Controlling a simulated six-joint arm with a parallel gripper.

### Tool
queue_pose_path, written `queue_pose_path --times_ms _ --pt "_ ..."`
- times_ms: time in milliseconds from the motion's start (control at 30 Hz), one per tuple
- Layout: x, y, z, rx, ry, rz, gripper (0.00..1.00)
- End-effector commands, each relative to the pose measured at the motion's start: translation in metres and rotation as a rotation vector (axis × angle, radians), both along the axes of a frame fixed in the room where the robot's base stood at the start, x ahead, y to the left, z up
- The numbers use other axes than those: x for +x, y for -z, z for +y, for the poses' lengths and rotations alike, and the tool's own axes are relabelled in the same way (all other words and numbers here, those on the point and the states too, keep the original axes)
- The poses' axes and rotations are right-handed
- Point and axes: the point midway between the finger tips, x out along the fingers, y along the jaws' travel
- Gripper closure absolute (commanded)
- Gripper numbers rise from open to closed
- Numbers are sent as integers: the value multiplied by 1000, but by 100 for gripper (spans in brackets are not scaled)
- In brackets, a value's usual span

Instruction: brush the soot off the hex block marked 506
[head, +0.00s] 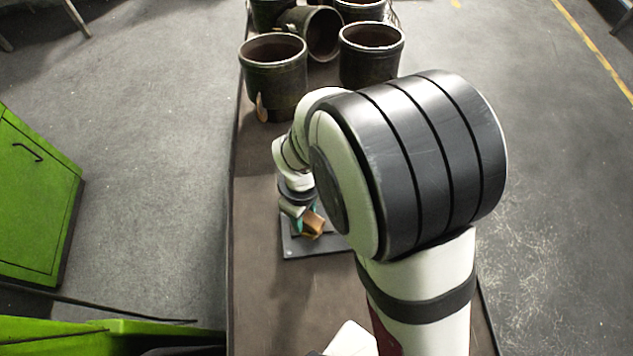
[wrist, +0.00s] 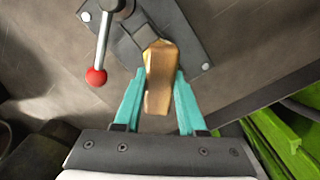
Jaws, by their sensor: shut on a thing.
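My gripper (wrist: 160,75) has two teal fingers, shut on a tan, wood-coloured piece (wrist: 158,88) that looks like the brush; no bristles show. It also shows as an orange-brown piece (head: 314,225) below my gripper (head: 303,217) in the head view. In the wrist view, its far end is close to a small dark grey part (wrist: 148,38) on a dark plate (wrist: 185,38); I cannot tell if they touch. That part may be the hex block. No 506 marking or soot can be made out.
A lever with a red knob (wrist: 96,76) stands on the plate, left of the fingers. The plate (head: 300,248) lies on a brown bench (head: 255,290). A green cabinet (head: 35,200) is at left.

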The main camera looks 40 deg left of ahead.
Motion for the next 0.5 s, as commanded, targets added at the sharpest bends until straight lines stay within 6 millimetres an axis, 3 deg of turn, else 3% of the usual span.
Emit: queue_pose_path --times_ms 267,500 --pt "0 0 0 0 1 0 100" --pt "2 1 -22 -1 4 1 100"
